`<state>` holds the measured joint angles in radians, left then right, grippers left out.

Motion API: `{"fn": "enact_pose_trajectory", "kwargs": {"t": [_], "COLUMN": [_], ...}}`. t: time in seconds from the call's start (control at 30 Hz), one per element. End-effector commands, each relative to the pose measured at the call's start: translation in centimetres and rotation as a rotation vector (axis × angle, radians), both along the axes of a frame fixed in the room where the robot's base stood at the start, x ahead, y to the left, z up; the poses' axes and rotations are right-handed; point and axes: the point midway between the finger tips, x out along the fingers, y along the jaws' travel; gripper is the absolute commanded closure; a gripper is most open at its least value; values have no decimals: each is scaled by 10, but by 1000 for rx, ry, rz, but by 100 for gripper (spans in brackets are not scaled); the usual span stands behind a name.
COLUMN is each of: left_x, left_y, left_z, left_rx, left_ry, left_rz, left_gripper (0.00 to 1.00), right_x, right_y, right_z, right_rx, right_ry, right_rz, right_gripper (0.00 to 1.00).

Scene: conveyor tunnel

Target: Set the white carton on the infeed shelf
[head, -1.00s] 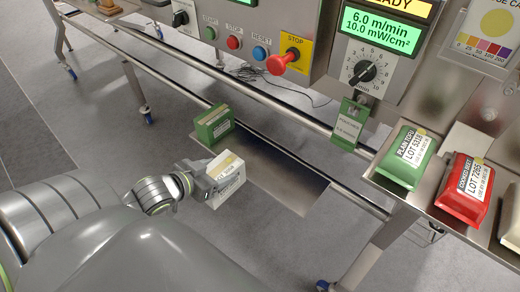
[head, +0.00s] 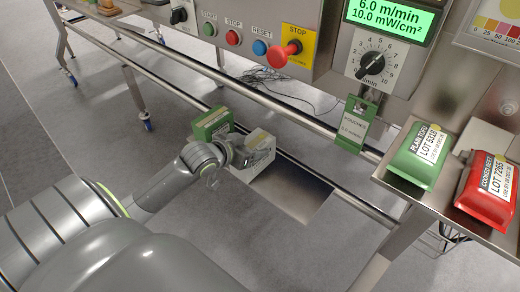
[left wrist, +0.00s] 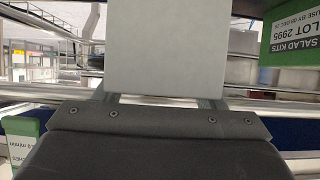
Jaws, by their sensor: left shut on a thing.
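The white carton (head: 260,148) is held in my left gripper (head: 242,156), which is shut on it. In the head view the carton is over the left part of the low metal shelf (head: 295,192), beside a green carton (head: 212,124). I cannot tell whether its base touches the shelf. In the left wrist view the white carton (left wrist: 166,45) rises between the two finger ends (left wrist: 165,101). The green carton shows there at the upper right, with a "SALAD KITS" label (left wrist: 292,38). My right gripper is in neither view.
A control panel with a red stop knob (head: 284,54) is above. Green (head: 420,155) and red (head: 487,187) packs lie on the upper ledge at right. The shelf's right part is bare.

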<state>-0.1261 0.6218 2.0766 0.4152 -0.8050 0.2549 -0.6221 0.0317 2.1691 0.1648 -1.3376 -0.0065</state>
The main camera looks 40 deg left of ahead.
Motion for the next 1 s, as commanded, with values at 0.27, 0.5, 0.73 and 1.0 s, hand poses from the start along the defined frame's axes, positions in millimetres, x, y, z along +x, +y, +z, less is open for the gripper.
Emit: {"fn": "enact_pose_trajectory", "kwargs": {"t": [0.27,0.5,0.73,1.0], "left_x": [39,41,41,41], "left_y": [-4,-4,-4,-4], "left_z": [1,-25,-34,-37], "left_rx": [-1,-2,1,0], "left_ry": [-4,-1,-4,-3], "left_rz": [-2,-1,-2,-1], "left_gripper": [83,83,83,83], "right_x": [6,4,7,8], "right_y": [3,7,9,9], "right_z": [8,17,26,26], "right_rx": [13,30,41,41], "right_ry": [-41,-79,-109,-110], "right_rz": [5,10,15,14], "right_gripper": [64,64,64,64]}}
